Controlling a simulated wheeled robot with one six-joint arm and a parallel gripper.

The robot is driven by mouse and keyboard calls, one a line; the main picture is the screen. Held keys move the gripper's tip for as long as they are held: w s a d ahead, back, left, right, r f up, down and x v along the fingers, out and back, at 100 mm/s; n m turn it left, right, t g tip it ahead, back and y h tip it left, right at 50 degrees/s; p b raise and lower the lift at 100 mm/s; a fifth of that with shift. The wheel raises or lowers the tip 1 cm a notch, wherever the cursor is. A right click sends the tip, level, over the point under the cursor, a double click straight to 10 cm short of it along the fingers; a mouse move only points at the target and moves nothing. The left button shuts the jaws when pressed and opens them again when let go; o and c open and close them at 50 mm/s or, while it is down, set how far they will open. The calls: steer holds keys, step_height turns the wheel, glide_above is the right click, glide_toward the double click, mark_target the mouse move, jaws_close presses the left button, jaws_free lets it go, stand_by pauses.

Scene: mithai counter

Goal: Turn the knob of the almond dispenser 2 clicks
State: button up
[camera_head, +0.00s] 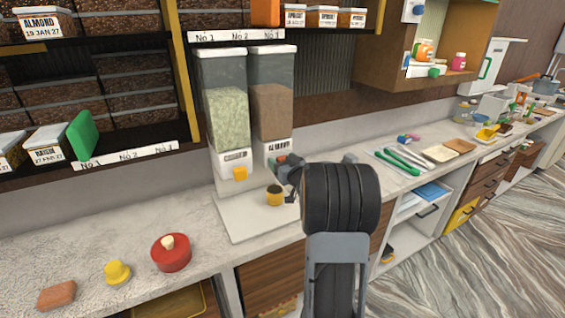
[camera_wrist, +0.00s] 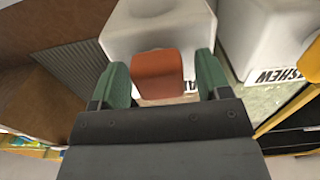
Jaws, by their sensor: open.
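The almond dispenser (camera_head: 272,98) is the right one of two tall clear dispensers in the head view, filled with brown contents. Its white body (camera_wrist: 155,25) fills the top of the wrist view, with its label mostly hidden. Its orange-brown knob (camera_wrist: 158,75) sits between the two green fingers of my gripper (camera_wrist: 162,72). The fingers are open on either side of the knob, with a narrow gap showing by the right finger. In the head view my gripper (camera_head: 284,162) is in front of the almond dispenser's base and largely hides the knob.
The cashew dispenser (camera_head: 225,105), with a yellow knob (camera_head: 240,173), stands close on the left. A small yellow cup (camera_head: 275,196) stands below my gripper on the white base (camera_head: 235,220). A red container (camera_head: 171,253) is on the counter at left.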

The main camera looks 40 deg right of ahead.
steer(key=shift+c, duration=0.5)
steer(key=c, duration=0.8)
steer(key=m+p, duration=0.1)
steer(key=m, duration=0.3)
steer(key=shift+d, duration=0.1)
steer(key=m+p, duration=0.2)
steer(key=m, duration=0.2)
steer(key=shift+m, duration=0.3)
steer(key=m+p, duration=0.1)
steer(key=m, duration=0.3)
steer(key=shift+d+m+p, duration=0.1)
steer(key=shift+m+p, duration=0.2)
steer(key=shift+p, duration=0.05)
steer(key=shift+f+m+p, duration=0.2)
steer(key=shift+m+p, duration=0.55)
steer(key=shift+m, duration=1.45)
